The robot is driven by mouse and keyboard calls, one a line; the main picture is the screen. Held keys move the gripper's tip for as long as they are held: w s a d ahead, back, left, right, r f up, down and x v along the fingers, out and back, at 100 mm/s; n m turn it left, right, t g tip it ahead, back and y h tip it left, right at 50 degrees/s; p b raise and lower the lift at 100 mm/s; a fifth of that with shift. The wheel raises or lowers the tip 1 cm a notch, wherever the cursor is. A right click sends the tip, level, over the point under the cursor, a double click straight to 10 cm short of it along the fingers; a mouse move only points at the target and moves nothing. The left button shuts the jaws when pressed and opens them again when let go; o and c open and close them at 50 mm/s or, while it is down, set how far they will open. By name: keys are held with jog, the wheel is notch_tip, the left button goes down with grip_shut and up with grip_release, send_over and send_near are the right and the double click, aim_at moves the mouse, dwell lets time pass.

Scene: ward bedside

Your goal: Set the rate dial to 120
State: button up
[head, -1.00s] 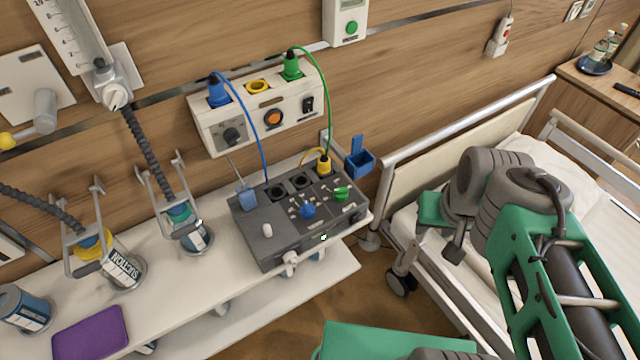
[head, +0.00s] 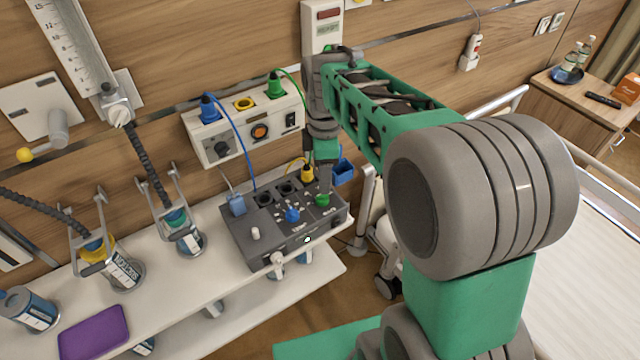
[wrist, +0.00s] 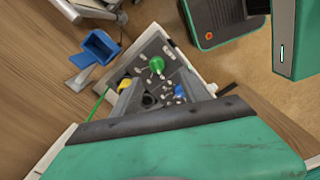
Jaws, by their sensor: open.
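The dark grey control box (head: 262,228) stands on the white shelf. It carries a blue dial (head: 292,215) and a green dial (head: 322,200), each with pale marks around it. I cannot read the labels, so which one is the rate dial and where it points cannot be told. My gripper (head: 325,180) hangs just above the green dial, pointing down. In the wrist view the green dial (wrist: 157,64) shows beyond my open gripper (wrist: 159,80), near the gap between its fingers. The blue dial (wrist: 180,91) is beside the right finger, partly hidden. Contact cannot be told.
Yellow plug (head: 307,172) and a blue holder (head: 343,171) are close behind my gripper. A wall panel (head: 215,148) with blue and green hoses is above. The bed is at right.

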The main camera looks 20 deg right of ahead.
aim_at(322, 198)
jog(key=shift+w+f+n, duration=0.1)
jog(key=shift+w+n, duration=0.35)
jog(key=shift+n, duration=0.15)
jog(key=shift+f, duration=0.4)
notch_tip(322, 198, down, 7)
jog(key=shift+r+p, duration=0.1)
jog(key=shift+p, duration=0.45)
grip_shut()
